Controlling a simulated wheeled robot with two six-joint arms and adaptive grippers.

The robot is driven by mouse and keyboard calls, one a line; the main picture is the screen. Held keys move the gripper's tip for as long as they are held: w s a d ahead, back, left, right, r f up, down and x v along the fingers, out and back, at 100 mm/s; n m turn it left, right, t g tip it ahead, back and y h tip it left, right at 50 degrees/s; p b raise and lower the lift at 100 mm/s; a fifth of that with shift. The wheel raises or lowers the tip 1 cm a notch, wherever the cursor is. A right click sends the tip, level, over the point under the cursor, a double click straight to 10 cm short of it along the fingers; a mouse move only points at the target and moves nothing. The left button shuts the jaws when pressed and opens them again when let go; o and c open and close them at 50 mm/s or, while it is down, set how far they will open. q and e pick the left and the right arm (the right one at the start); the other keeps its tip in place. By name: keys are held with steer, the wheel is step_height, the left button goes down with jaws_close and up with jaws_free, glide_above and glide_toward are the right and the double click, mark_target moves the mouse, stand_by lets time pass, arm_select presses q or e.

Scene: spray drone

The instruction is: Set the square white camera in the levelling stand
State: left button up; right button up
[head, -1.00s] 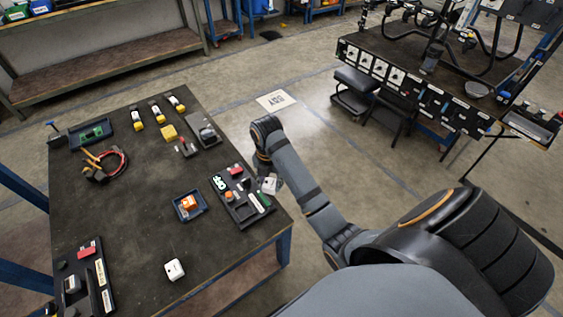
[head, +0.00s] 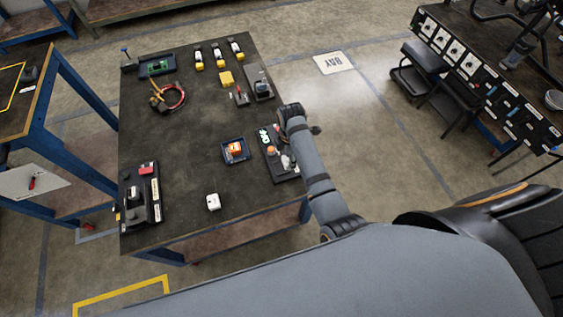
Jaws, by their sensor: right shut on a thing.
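My right gripper (head: 282,152) is at the right edge of the table, low over the dark tray there. It is mostly hidden behind my own forearm. It is shut on a small white block (head: 286,161), which looks like the square white camera; only part of it shows. Another small white block with a dark spot (head: 212,202) stands alone near the table's front. A small blue square holder with an orange piece in it (head: 235,149) sits left of the dark tray; I cannot tell whether it is the levelling stand. My left gripper is not in view.
The dark tray (head: 268,150) holds several small parts. Another parts tray (head: 142,202) lies at the front left. A cable loop (head: 168,98), yellow-and-white bottles (head: 218,56) and a green board in a tray (head: 156,68) are farther back. The table's middle left is clear.

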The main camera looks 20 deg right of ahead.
steer(key=w+f, duration=0.2)
steer(key=f, duration=0.1)
steer(key=w+a+f, duration=0.1)
steer(key=shift+a+f, duration=0.1)
steer(key=shift+f, duration=0.05)
steer(key=f, duration=0.1)
steer(key=f+b, duration=0.1)
steer(key=f, duration=0.2)
steer(key=shift+w+a, duration=0.2)
steer(key=shift+w, duration=0.05)
steer(key=o, duration=1.2)
steer(key=shift+f, duration=0.1)
step_height(320, 180, up, 12)
steer(key=p, duration=1.3)
